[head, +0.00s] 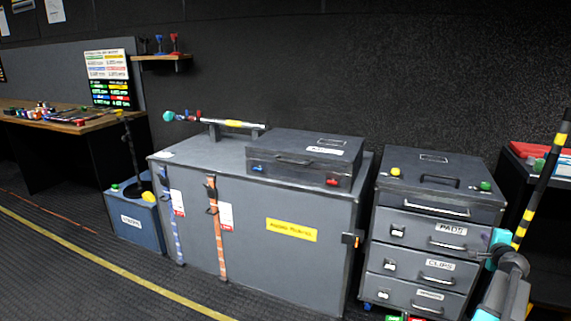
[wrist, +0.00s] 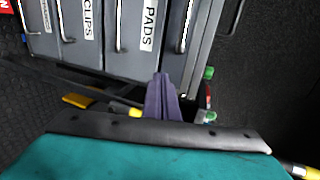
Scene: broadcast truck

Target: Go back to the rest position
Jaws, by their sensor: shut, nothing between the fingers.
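My gripper (wrist: 162,80) shows in the wrist view as two purple fingers. They are pressed together with nothing between them. Beyond the fingertips is the grey drawer cabinet (wrist: 182,62), with its labels PADS and CLIPS turned sideways. The fingers appear in front of its edge, and I see no contact. In the head view my arm (head: 508,265) reaches in from the lower right, in front of the right side of the drawer cabinet (head: 411,226). The fingers are small and hard to make out there.
A large grey case (head: 255,235) with straps stands left of the cabinet. A smaller case (head: 305,153) and a rod on a stand lie on top. A blue bin (head: 133,222) stands further left, by a wooden desk (head: 85,124). A dark shelf unit with a red item (head: 527,150) is at right. The front-left floor is clear.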

